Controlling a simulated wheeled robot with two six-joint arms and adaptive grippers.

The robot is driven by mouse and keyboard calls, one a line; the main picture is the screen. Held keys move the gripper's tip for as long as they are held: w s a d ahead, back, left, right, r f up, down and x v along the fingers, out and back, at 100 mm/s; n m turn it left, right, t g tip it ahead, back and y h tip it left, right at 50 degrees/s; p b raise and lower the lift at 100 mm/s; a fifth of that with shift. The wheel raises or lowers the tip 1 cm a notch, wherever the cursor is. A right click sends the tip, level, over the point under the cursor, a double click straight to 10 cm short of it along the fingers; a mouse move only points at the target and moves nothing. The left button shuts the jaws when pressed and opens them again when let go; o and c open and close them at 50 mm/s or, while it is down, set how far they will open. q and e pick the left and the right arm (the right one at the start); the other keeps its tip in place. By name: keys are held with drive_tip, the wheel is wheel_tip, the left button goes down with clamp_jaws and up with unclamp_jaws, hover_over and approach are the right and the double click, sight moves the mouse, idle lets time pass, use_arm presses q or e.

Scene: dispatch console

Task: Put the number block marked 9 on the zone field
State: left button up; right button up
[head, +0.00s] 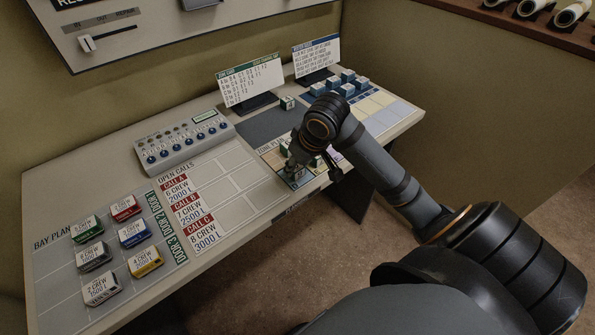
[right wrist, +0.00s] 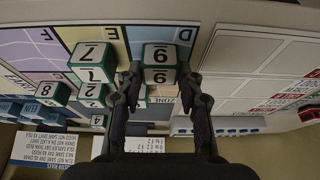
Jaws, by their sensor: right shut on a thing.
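The number block marked 9 (right wrist: 160,56) is a green and white cube between the fingers of my right gripper (right wrist: 160,80) in the right wrist view. The gripper is shut on it. The block is over the blue-grey part marked D of the zone field (right wrist: 128,8); I cannot tell whether it touches the surface. In the head view my right gripper (head: 296,165) is low over the coloured zone field (head: 270,147) near the console's front edge and hides much of it. My left gripper is not in view.
A block marked 7 (right wrist: 88,52) stands close beside the held block, on part E. Blocks marked 8 (right wrist: 50,92) and 2 (right wrist: 90,93) are nearby. A button panel (head: 180,138), crew tiles (head: 125,207) and two upright cards (head: 250,80) occupy the console.

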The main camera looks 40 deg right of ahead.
drive_tip(key=o, duration=1)
drive_tip(key=shift+v, duration=6.1)
